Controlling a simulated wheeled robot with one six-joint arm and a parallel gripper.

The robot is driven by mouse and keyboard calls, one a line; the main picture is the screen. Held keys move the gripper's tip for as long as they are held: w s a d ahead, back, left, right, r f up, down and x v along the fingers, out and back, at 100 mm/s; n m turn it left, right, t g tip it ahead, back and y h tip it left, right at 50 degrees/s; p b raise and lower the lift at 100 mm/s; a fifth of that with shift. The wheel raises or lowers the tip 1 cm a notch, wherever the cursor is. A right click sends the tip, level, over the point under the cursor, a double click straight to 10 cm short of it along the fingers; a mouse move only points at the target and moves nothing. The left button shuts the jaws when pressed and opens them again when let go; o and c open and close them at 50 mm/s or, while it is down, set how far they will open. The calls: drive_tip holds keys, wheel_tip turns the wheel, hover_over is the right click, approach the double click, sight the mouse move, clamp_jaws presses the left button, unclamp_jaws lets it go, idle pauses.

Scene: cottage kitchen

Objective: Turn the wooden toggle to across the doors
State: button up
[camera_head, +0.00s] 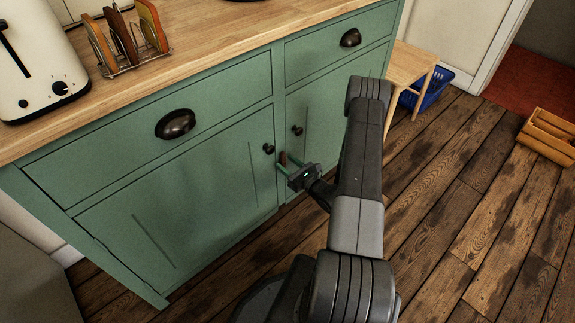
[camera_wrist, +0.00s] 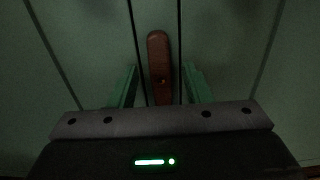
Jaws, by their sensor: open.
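The wooden toggle (camera_wrist: 159,62) is a small reddish-brown bar on the narrow strip between the two cabinet doors. In the wrist view it stands upright, along the door gap, with a screw near its middle. In the head view the toggle (camera_head: 283,158) shows just beyond my fingertips. My gripper (camera_wrist: 160,82) is open, its two green fingers one on each side of the toggle's lower part, with gaps on both sides. Whether the fingers touch the door faces cannot be told. The left door (camera_head: 185,205) and right door (camera_head: 325,115) look shut, flush with the green cabinet front.
Dark round knobs (camera_head: 268,148) and (camera_head: 297,130) sit on the doors just above my gripper. Cup-handled drawers (camera_head: 175,124) are above. A toaster (camera_head: 38,60) and toast rack (camera_head: 130,42) stand on the worktop.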

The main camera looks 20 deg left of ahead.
drive_tip(key=shift+w+a, duration=0.1)
drive_tip(key=shift+a, duration=0.1)
drive_tip(key=shift+c, duration=0.2)
clamp_jaws()
